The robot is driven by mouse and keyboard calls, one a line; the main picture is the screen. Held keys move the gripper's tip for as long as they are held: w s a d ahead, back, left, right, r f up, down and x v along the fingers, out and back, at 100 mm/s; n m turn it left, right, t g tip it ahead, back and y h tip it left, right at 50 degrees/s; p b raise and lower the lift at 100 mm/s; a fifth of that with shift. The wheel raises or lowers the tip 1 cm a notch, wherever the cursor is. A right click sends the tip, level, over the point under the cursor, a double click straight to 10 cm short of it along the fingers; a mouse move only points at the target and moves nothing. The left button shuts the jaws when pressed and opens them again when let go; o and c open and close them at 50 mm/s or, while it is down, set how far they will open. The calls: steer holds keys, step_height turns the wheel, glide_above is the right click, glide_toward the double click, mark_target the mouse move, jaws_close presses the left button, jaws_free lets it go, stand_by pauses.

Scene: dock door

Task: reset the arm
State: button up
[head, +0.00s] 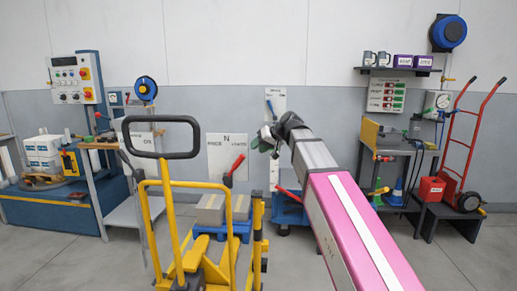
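My arm reaches forward from the bottom right of the head view toward the middle of the room. My gripper (268,138) is at its far end, in front of the grey lower wall and left of the dark wrist. It is small and partly hidden by the wrist, so I cannot tell whether its fingers are open or shut. I see no object clearly held in it.
A yellow pallet truck (190,262) with a black loop handle stands close at left. Behind it, boxes sit on a blue pallet (222,227). Workbenches line the left; a black bench (393,147) and red hand truck (468,150) stand right. Floor at lower right is clear.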

steer(key=s+d+f+m+h, duration=0.1)
steer(key=s+d+f+h, duration=0.1)
steer(key=d+f, duration=0.5)
steer(key=s+d+f+m+g+h, duration=0.1)
steer(key=d+f, duration=0.2)
steer(key=f, duration=0.7)
steer(key=s+d+f+m+h, duration=0.15)
steer(key=d+f, duration=0.25)
steer(key=f, duration=0.5)
steer(key=s+d+f+m+g+h, duration=0.1)
steer(key=s+d+f+h, duration=0.1)
steer(key=s+d+f, duration=0.5)
steer(key=s+d+f+m+g+h, duration=0.1)
steer(key=s+d+f+g+h, duration=0.1)
steer(key=s+d+f, duration=0.5)
step_height(320, 180, down, 4)
steer(key=shift+s+f+h, duration=0.15)
steer(key=shift+s+h, duration=0.3)
steer(key=shift+s, duration=0.05)
steer(key=shift+a, duration=0.1)
